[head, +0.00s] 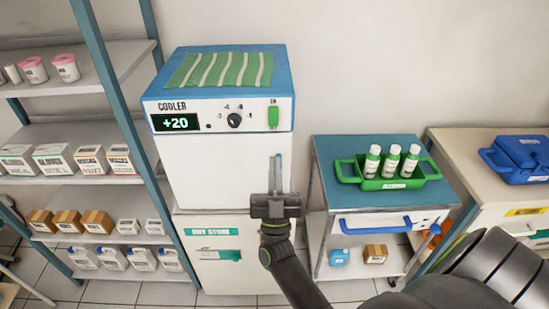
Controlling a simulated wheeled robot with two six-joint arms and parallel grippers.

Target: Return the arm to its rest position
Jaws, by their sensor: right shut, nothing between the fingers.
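My right gripper (276,174) is shut and empty, pointing up in front of the cooler's white door. The right arm comes in from the lower right corner and bends up to the gripper. The cooler (190,170) is a white box with a blue top, and its door looks closed. Its display reads +20. I cannot tell whether the fingers touch the door. My left gripper is not in view.
A green striped cloth (222,70) lies on the cooler. At right, a cart (320,160) bears a green tray (345,178) with three bottles. A blue case (520,158) sits on a cabinet farther right. Shelves (80,80) with boxes and jars stand at left.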

